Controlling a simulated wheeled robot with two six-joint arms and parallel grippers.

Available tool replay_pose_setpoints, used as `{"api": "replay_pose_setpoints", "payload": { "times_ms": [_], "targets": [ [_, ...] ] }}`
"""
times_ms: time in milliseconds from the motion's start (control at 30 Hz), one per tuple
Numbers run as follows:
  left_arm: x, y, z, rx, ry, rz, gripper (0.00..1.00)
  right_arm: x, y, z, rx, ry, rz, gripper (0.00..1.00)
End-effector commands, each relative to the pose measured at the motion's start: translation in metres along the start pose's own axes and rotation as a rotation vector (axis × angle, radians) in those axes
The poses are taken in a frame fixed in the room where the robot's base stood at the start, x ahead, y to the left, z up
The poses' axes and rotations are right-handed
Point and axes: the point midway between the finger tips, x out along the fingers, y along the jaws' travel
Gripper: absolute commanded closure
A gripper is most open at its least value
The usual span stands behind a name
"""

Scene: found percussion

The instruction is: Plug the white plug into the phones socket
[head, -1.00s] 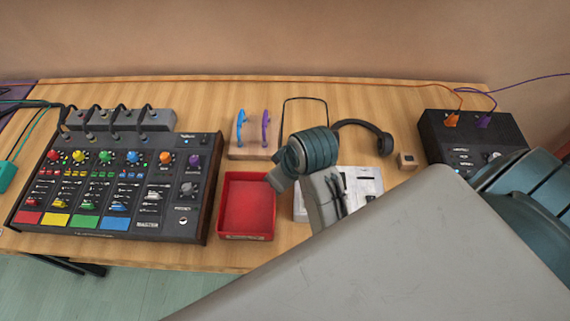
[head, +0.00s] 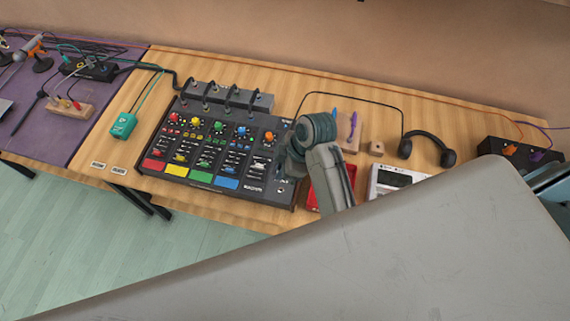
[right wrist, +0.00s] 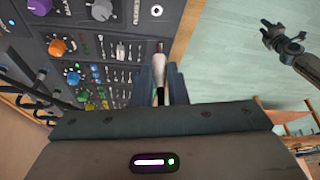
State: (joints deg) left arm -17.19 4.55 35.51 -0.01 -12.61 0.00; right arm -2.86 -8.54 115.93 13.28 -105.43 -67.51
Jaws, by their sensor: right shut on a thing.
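My right gripper (right wrist: 160,88) is shut on the white plug (right wrist: 158,74), with its metal tip pointing away from the wrist. In the right wrist view the plug is over the front part of the mixer (right wrist: 120,55). The phones socket (right wrist: 156,11) shows as a pale ring near the top of that view, apart from the plug tip. In the head view the right wrist is at the right edge of the mixer (head: 221,186), and the plug is hidden or too small. My left gripper (right wrist: 283,40) is over the floor in the right wrist view; its jaws are unclear.
Headphones (head: 427,150) lie right on the table, with a black cable (head: 350,94) looping towards my right wrist. A red tray (head: 314,200) is partly hidden behind my arm. A teal box (head: 123,125) is left of the mixer. A black box (head: 520,153) stands far right.

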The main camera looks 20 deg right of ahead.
Motion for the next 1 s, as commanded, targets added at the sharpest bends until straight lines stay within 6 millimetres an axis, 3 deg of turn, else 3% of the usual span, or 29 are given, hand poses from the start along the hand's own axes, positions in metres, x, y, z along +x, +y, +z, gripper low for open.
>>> {"api": "replay_pose_setpoints", "payload": {
  "times_ms": [433,1000],
  "targets": [
    [0.002,0.005,0.000,-0.002,0.000,0.005,0.64,0.005,0.000,0.002,-0.001,0.000,-0.001,1.00],
    [0.020,-0.001,0.002,0.001,0.001,-0.002,0.64,0.048,0.000,0.020,0.000,0.000,-0.001,1.00]
  ]
}}
